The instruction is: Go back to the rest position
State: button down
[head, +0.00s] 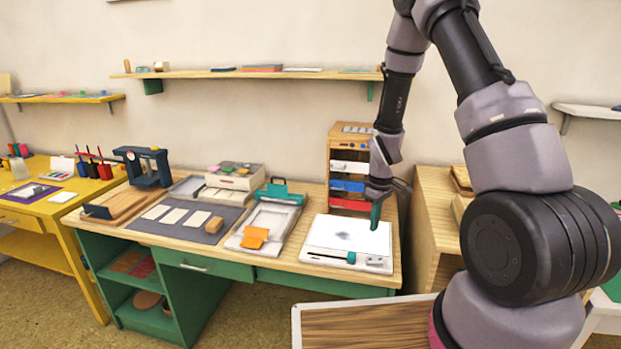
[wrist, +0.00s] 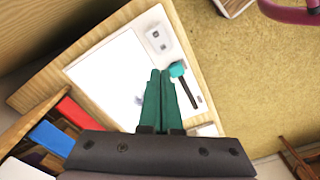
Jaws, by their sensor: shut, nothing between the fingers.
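My gripper (head: 376,214) is above the right end of the wooden desk, over a white board with a grey smudge (head: 347,236). In the wrist view its two green fingers (wrist: 162,75) are together with nothing between them. The same board (wrist: 112,75) lies below the fingers in the wrist view. A teal-headed tool with a dark handle (wrist: 178,71) lies on the strip beside the board. The gap between the fingertips and the board is hard to judge.
A small drawer cabinet (head: 345,136) stands close behind my gripper. A tray with an orange piece (head: 255,236) lies to the left. A wall shelf (head: 250,74) runs above the desk. A wooden cabinet (head: 428,220) stands to the right of the desk.

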jog(key=s+r+m+t+y, duration=0.1)
jog(key=s+r+m+t, duration=0.15)
jog(key=r, duration=1.05)
jog(key=s+r+m+t, duration=0.1)
jog(key=s+r+m, duration=0.15)
jog(key=r, duration=1.05)
jog(key=s+r+m+t, duration=0.3)
jog(key=s+r+m, duration=0.3)
jog(key=s+r, duration=0.9)
jog(key=shift+s+m+y, duration=0.4)
jog(key=shift+s, duration=0.3)
